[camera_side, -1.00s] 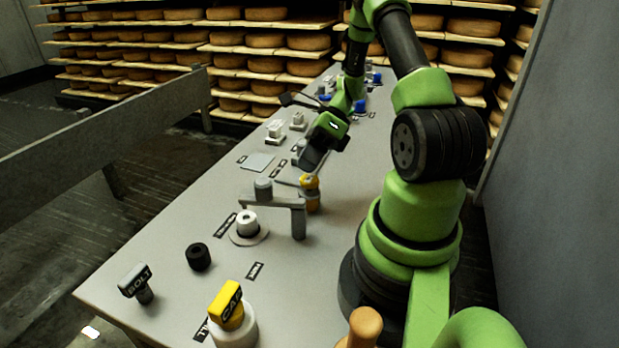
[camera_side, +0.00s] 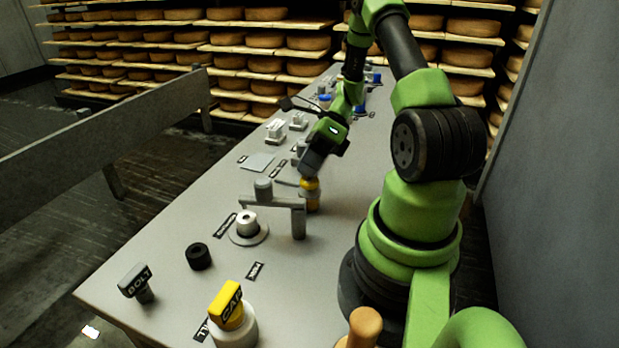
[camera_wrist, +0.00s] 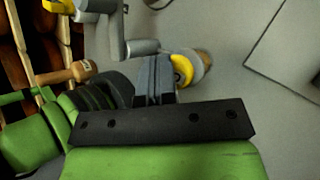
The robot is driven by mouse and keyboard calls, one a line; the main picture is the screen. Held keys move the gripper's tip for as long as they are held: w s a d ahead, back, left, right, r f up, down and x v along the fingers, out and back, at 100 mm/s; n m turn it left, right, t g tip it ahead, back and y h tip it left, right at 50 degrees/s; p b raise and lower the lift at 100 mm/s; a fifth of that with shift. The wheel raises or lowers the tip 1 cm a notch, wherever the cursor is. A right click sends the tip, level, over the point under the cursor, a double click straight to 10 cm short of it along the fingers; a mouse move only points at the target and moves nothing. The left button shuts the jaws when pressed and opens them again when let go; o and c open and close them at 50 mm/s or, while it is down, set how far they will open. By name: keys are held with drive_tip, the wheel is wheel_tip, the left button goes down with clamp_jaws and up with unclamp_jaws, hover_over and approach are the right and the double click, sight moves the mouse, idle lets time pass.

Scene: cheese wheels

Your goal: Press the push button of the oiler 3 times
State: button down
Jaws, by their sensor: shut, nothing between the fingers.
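The oiler (camera_side: 312,202) appears to be the small upright piece with a yellow top and a tan lower body, behind the grey bracket on the table. Its yellow top (camera_side: 309,185) sits directly below my gripper (camera_side: 308,174). The fingertips are at or just above this top; I cannot tell whether they touch. In the wrist view, my gripper (camera_wrist: 154,62) is shut and empty, and its fingers cover part of the yellow top (camera_wrist: 183,69). The tan body (camera_wrist: 204,62) shows beside it. Whether the button is pressed down is not visible.
A grey bracket (camera_side: 272,202) stands just in front of the oiler. A white knob on a disc (camera_side: 247,227), a black ring (camera_side: 198,256), a BOLT piece (camera_side: 135,280) and a yellow CAP piece (camera_side: 229,304) stand nearer. A flat grey plate (camera_side: 257,162) lies behind left.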

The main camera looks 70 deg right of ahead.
drive_tip(key=shift+f, duration=0.55)
idle(0.4)
drive_tip(key=shift+r, duration=1.3)
drive_tip(key=shift+r, duration=2.5)
idle(0.4)
wheel_tip(320, 180, up, 4)
drive_tip(key=shift+f, duration=0.1)
drive_tip(key=shift+f, duration=0.1)
